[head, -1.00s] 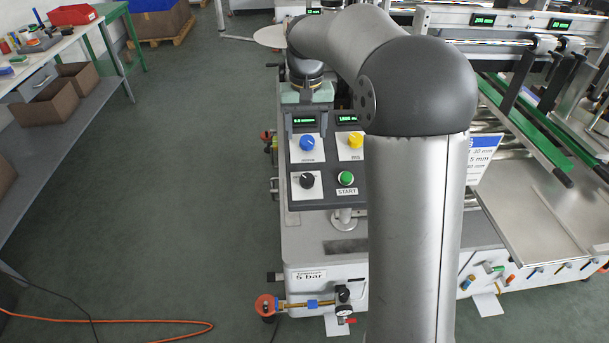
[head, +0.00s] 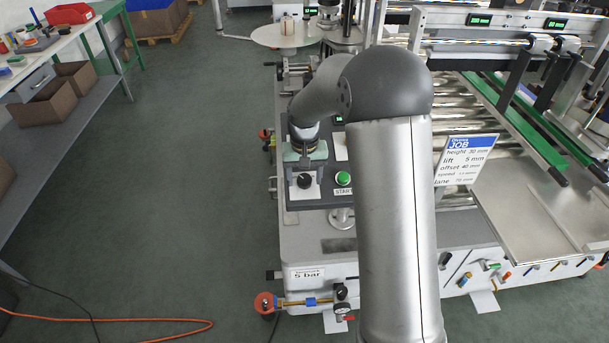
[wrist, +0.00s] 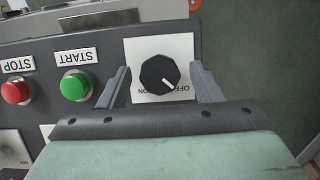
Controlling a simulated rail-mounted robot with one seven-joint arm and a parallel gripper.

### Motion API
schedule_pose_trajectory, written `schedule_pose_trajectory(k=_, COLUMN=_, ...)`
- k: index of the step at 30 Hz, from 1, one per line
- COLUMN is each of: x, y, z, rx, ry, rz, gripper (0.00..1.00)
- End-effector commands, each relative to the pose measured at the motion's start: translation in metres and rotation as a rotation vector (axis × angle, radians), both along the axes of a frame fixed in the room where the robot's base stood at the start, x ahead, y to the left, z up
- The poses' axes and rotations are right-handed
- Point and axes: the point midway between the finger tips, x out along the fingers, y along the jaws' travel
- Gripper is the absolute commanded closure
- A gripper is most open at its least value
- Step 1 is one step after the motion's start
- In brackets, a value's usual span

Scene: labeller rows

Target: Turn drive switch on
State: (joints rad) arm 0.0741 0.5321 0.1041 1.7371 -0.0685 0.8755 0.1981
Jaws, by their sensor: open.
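The drive switch is a black rotary knob (wrist: 158,74) on a white plate with upside-down ON and OFF labels. Its white mark points to the lower right, on the OFF side. It also shows in the head view (head: 305,181), just below my gripper. My gripper (wrist: 163,82) is open in the wrist view, one finger left and one right of the knob. The fingers look apart from the knob, but I cannot tell how far their tips are from the panel. In the head view the gripper's green body hides part of the panel.
The green START button (wrist: 76,86) is close beside the left finger, and the red STOP button (wrist: 17,91) is farther left. In the head view a JOB sign (head: 466,159) stands right of my arm.

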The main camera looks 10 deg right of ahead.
Motion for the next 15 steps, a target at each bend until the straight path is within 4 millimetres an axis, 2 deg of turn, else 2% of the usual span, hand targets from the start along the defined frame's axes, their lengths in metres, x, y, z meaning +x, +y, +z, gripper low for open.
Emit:
schedule_pose_trajectory(k=5, x=-0.0001, y=0.0, z=0.0001, rx=0.0, ry=0.0, rz=0.0, gripper=0.41)
schedule_pose_trajectory(k=9, x=0.0, y=0.0, z=0.0002, rx=0.0, ry=0.0, rz=0.0, gripper=0.8)
schedule_pose_trajectory(k=10, x=-0.0001, y=0.0, z=0.0003, rx=0.0, ry=0.0, rz=0.0, gripper=0.86)
schedule_pose_trajectory(k=15, x=0.0, y=-0.0001, z=0.0004, rx=0.001, ry=0.0, rz=-0.002, gripper=0.86)
